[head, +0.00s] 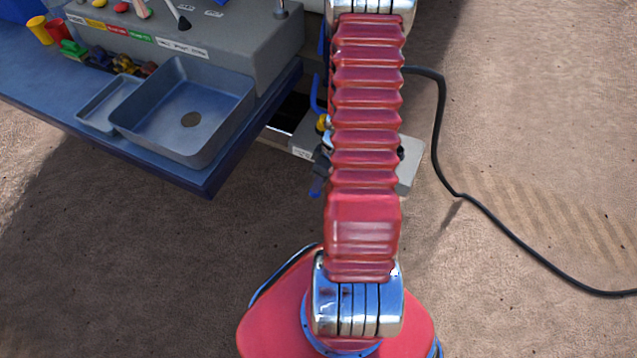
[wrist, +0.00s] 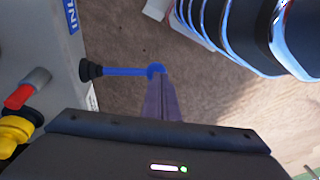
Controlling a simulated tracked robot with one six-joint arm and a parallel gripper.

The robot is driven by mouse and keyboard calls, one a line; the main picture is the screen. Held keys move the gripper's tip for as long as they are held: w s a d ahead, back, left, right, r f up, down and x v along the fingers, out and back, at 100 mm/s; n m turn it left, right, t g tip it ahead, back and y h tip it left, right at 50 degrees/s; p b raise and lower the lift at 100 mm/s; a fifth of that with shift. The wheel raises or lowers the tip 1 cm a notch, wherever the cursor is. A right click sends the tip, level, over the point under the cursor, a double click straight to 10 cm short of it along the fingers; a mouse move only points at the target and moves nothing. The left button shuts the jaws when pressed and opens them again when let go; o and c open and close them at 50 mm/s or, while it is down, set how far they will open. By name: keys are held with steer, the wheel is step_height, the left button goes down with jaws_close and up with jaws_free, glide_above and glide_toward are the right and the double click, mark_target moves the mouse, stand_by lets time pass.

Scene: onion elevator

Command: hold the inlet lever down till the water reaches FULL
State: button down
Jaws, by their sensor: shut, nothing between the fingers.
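The inlet lever (wrist: 125,71) is a blue rod in the wrist view. It runs from a black pivot on a grey panel with a blue label, partly cut off, reading "INL", to a rounded blue end. My gripper (wrist: 158,76) is shut and empty, its dark fingers together. In the picture the fingertips meet or overlap the lever's blue end; I cannot tell whether they press on it. In the head view my arm hides most of the lever area and the gripper. No water gauge or FULL mark can be made out.
A red-tipped knob (wrist: 25,92) and a yellow part (wrist: 15,130) sit on the panel near my gripper. In the head view, a blue bench with a sink (head: 190,112) stands at left. A black cable (head: 470,200) lies on the open ground at right.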

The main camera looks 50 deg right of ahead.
mark_target(318, 195)
steer(key=shift+d+f, duration=0.1)
steer(key=shift+d, duration=0.15)
steer(key=shift+s+x, duration=0.2)
steer(key=shift+x, duration=0.6)
steer(key=shift+s+x, duration=0.15)
steer(key=shift+x, duration=0.6)
steer(key=shift+s+x, duration=0.2)
steer(key=shift+x, duration=0.6)
steer(key=shift+d+f, duration=0.1)
steer(key=shift+f, duration=0.95)
steer(key=shift+w, duration=0.1)
steer(key=shift+w+d, duration=0.15)
steer(key=shift+d, duration=0.15)
stand_by(4.0)
